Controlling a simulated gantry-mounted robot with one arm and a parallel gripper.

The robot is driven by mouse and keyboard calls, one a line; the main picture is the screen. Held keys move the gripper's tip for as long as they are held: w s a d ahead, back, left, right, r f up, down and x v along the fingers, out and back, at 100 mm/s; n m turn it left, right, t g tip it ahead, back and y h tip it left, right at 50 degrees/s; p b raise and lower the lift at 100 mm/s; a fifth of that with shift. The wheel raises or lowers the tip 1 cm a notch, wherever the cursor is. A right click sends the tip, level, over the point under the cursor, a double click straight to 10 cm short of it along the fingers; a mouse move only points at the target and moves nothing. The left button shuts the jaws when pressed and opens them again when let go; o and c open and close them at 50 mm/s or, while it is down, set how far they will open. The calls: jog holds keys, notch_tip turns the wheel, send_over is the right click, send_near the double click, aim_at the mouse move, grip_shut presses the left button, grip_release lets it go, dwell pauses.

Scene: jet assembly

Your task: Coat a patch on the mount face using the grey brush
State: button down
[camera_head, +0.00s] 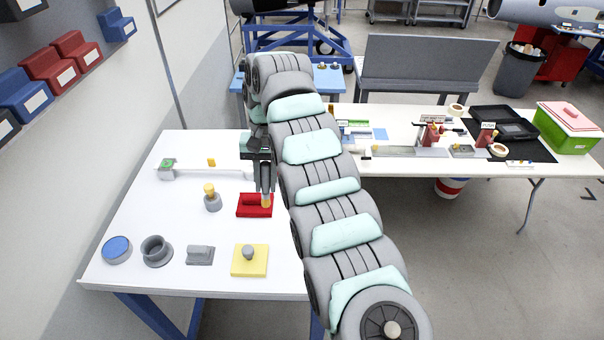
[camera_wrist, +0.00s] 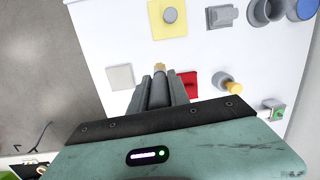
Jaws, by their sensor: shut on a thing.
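My gripper (camera_head: 266,194) is shut on the grey brush (camera_wrist: 159,90), a grey cylinder with a tan tip. The tip points away from my wrist and shows just past the fingers. In the head view my gripper is at the right part of a red block (camera_head: 252,211) on the white table; the wrist view shows the block (camera_wrist: 190,82) beside the right finger. I cannot tell whether the brush touches it. A light grey square plate (camera_wrist: 120,77) lies left of my fingers in the wrist view. I cannot tell for certain which thing is the mount face.
A grey piece with a yellow top (camera_head: 211,200) stands left of the red block. A blue-topped disc (camera_head: 117,249), a grey ring (camera_head: 155,251), a grey block (camera_head: 200,256) and a yellow plate with a knob (camera_head: 249,266) line the front. My arm hides the table's right side.

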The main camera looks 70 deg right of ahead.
jog(key=s+d+f+h+b, duration=0.1)
jog(key=s+d+f, duration=0.2)
jog(key=s, duration=0.3)
jog(key=shift+s+d+f+h, duration=0.2)
jog(key=shift+d+f+h, duration=0.15)
jog(key=shift+d, duration=0.2)
dwell(0.3)
